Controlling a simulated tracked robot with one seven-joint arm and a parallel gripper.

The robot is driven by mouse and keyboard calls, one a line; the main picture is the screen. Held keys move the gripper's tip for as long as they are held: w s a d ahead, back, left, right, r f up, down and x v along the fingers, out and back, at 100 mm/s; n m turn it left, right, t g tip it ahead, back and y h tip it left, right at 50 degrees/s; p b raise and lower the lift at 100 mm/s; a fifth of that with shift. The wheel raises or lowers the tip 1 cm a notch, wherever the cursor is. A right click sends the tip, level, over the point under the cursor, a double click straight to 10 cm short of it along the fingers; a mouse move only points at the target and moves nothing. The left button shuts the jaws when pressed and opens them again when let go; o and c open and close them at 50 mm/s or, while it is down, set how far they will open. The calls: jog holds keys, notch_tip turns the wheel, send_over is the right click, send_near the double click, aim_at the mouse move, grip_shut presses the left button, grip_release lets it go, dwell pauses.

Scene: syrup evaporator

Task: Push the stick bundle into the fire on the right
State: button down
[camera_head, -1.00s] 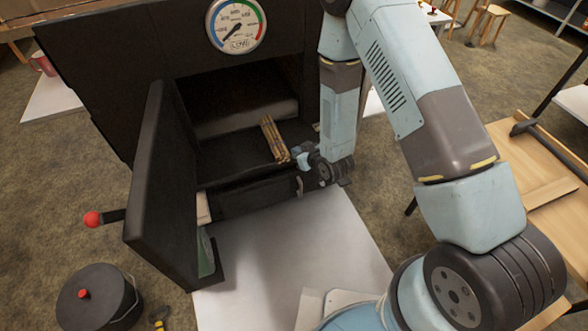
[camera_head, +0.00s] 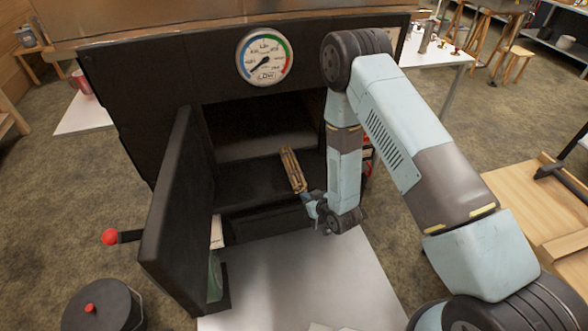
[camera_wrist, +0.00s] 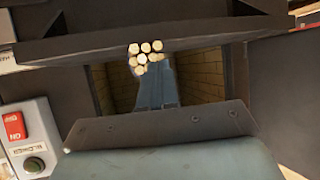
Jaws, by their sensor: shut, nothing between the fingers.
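The stick bundle (camera_head: 293,171) is a tied bunch of tan sticks. It lies lengthwise in the opening of the black firebox (camera_head: 262,188), its near end close to the front sill. My gripper (camera_head: 309,199) is shut and empty at that near end, in front of the opening. In the wrist view my gripper (camera_wrist: 156,88) reaches toward the pale round stick ends (camera_wrist: 144,56) and overlaps them. I cannot tell whether it touches them. The firebox's inside is dark in the head view and no flame shows. Brick walls (camera_wrist: 203,78) show inside in the wrist view.
The firebox door (camera_head: 183,195) stands open on the left, with a red-knobbed handle (camera_head: 111,237). A gauge (camera_head: 265,57) sits above the opening. A blower switch box (camera_wrist: 22,140) shows in the wrist view. A black lidded pot (camera_head: 100,307) stands at the lower left.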

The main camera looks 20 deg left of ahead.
aim_at(293, 167)
jog(key=shift+w+a+f, duration=0.45)
jog(key=shift+w+f, duration=0.2)
jog(key=shift+w, duration=0.05)
jog(key=shift+w+a+f, duration=0.45)
jog(key=shift+w+f, duration=0.2)
jog(key=shift+w+a, duration=1.3)
jog(key=shift+w, duration=0.8)
jog(key=shift+w+a, duration=1.25)
jog(key=shift+w, duration=0.9)
jog(key=shift+w+a, duration=1.3)
jog(key=shift+w, duration=0.8)
jog(key=s+d+r, duration=0.1)
jog(key=s+d, duration=0.1)
jog(key=s, duration=0.1)
jog(key=s+d+r, duration=0.1)
jog(key=s+d, duration=0.1)
jog(key=s, duration=0.1)
jog(key=s+d+r, duration=0.2)
jog(key=s, duration=0.2)
jog(key=shift+s+d, duration=0.1)
jog(key=shift+d, duration=0.05)
